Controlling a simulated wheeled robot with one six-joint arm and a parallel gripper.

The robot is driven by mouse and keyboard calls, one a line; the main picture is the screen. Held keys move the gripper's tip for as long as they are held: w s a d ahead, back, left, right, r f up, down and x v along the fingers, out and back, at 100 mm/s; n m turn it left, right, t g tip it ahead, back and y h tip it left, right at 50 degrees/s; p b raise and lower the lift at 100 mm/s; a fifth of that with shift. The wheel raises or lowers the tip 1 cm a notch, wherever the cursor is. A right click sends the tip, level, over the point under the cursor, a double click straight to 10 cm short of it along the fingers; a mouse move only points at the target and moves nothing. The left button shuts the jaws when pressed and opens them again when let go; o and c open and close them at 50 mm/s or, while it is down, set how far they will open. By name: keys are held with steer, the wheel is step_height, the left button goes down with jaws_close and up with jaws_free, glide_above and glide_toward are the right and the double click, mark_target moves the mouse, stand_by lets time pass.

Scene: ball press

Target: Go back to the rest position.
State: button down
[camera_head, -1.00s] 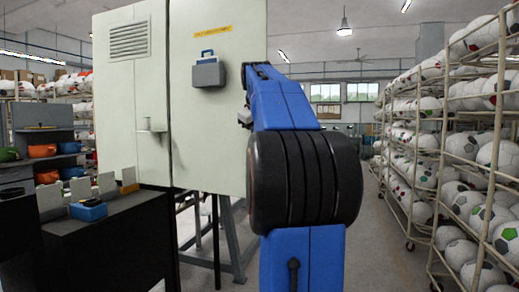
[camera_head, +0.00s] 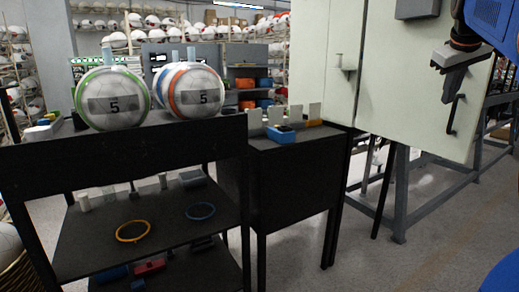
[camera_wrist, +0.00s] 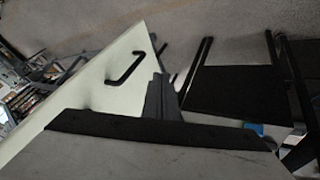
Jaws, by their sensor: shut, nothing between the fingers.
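My gripper (camera_head: 444,96) is at the upper right of the head view, grey fingers pointing down, in front of the pale cabinet door (camera_head: 408,110). In that picture it is close to the black door handle (camera_head: 455,115); I cannot tell the gap in depth. In the wrist view the fingers of my gripper (camera_wrist: 162,92) are together and empty, with the pale door (camera_wrist: 100,95) and its handle (camera_wrist: 126,68) to their left. The handle looks free of the fingers. Most of my blue arm is outside the head view.
Two balls marked 5, one green-trimmed (camera_head: 112,97) and one orange and blue (camera_head: 192,90), sit on a black shelf unit (camera_head: 120,146) at left. A lower black table (camera_head: 290,175) adjoins it. The cabinet's grey stand (camera_head: 402,190) reaches the floor.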

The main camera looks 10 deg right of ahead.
steer(key=s+a+f+y, duration=0.2)
steer(key=s+a+f, duration=0.2)
steer(key=a+f, duration=0.75)
steer(key=s+a+f+y, duration=0.1)
steer(key=s+a+f, duration=0.5)
steer(key=f, duration=0.3)
steer(key=s+a+f, duration=0.5)
steer(key=a+f, duration=0.2)
steer(key=f, duration=0.2)
steer(key=s+a+f+y, duration=0.1)
steer(key=s+a+f, duration=0.5)
steer(key=f, duration=0.4)
steer(key=shift+s+a+y, duration=0.3)
steer(key=shift+a, duration=0.05)
steer(key=shift+d, duration=0.1)
